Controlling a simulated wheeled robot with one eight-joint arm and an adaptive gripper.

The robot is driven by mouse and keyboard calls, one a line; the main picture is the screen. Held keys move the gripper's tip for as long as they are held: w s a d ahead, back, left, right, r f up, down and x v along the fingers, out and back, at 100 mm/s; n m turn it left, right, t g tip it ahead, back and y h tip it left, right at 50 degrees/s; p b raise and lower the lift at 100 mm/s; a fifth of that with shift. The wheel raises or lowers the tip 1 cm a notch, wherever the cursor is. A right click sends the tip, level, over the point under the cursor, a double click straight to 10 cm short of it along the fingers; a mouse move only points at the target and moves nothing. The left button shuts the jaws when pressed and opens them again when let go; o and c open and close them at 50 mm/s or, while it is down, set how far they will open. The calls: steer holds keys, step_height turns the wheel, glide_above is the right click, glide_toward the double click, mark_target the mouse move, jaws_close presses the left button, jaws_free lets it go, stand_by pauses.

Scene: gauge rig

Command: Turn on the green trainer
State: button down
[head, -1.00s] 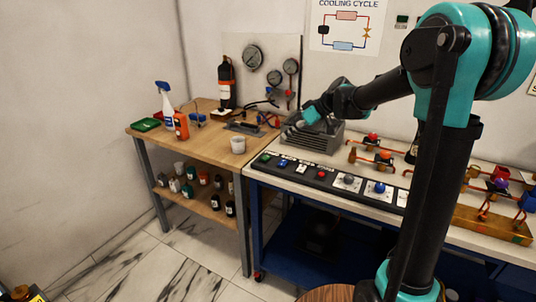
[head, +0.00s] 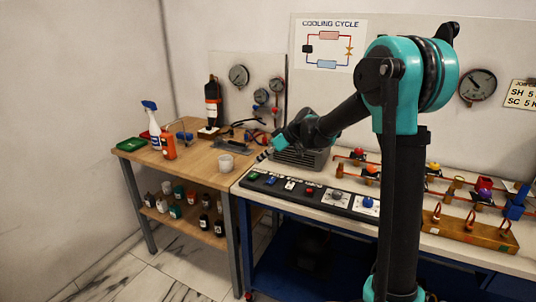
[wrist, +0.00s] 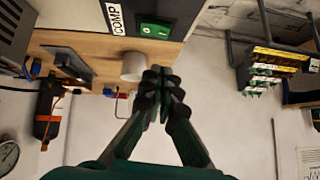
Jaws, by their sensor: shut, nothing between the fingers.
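A green rocker switch (head: 252,176) sits at the left end of the black control panel (head: 323,197) on the front of the white-topped bench. It shows larger at the top of the wrist view (wrist: 155,30), next to a white label reading "COMP" (wrist: 116,18). My gripper (head: 264,155) is just above and behind that end of the panel in the head view. In the wrist view my gripper (wrist: 163,78) has its fingertips together, with nothing between them. The tips appear apart from the switch; their exact distance is hard to tell.
Blue, white and red switches and knobs continue rightward along the panel. A grey finned unit (head: 302,155) stands behind my gripper. A white cup (head: 226,162) stands on the wooden table (head: 190,172) to the left. Copper pipework with valves (head: 470,228) occupies the bench's right side.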

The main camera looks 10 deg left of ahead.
mark_target(251, 174)
steer(key=f, duration=0.1)
steer(key=a+f, duration=0.1)
steer(key=f, duration=0.1)
steer(key=a+f, duration=0.1)
steer(key=shift+w+f, duration=0.1)
steer(key=shift+f, duration=0.8)
steer(key=shift+s+f, duration=0.25)
steer(key=shift+w, duration=0.25)
steer(key=shift+w+d+r, duration=0.25)
steer(key=shift+w, duration=0.3)
steer(key=shift+r, duration=0.1)
